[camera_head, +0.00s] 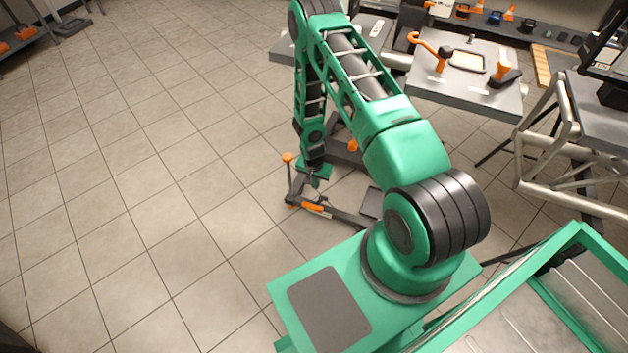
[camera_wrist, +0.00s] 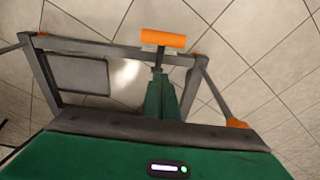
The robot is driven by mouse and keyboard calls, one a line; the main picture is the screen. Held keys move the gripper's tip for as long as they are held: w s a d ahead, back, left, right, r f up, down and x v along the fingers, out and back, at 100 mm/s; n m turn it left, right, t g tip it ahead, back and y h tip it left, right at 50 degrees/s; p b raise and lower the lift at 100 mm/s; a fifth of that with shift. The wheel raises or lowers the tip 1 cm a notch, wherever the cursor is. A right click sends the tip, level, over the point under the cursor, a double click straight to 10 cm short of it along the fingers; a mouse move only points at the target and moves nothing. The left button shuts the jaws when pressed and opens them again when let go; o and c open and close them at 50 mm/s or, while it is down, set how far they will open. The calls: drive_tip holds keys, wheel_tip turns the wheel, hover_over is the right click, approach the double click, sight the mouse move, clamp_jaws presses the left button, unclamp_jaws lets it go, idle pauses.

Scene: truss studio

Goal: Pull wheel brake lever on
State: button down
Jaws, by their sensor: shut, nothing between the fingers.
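A low dark-grey wheeled frame (camera_head: 345,215) stands on the floor beside my arm. It carries an orange bar (camera_head: 312,207) low on its near rail and an orange knob (camera_head: 287,158) on an upright rod at its left. I cannot tell for sure which of these is the brake lever. My gripper (camera_head: 316,173) points down over the frame, shut and empty. In the wrist view the green fingers (camera_wrist: 162,96) are together, and their tips end just below the orange bar (camera_wrist: 163,39). Whether they touch its stem is unclear. The orange knob (camera_wrist: 237,123) is at right there.
A grey table (camera_head: 450,85) with an orange-handled tool (camera_head: 430,45) and a tray (camera_head: 467,61) stands behind. A metal truss stand (camera_head: 560,160) is at right. A shelf (camera_head: 35,40) is at far left. The tiled floor (camera_head: 130,190) at left is clear.

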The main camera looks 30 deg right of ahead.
drive_tip(key=f, duration=0.5)
drive_tip(key=shift+s+a, duration=0.3)
drive_tip(key=shift+a, duration=0.1)
drive_tip(key=shift+s+a+f, duration=0.3)
drive_tip(key=shift+a+f, duration=0.1)
drive_tip(key=shift+f, duration=0.3)
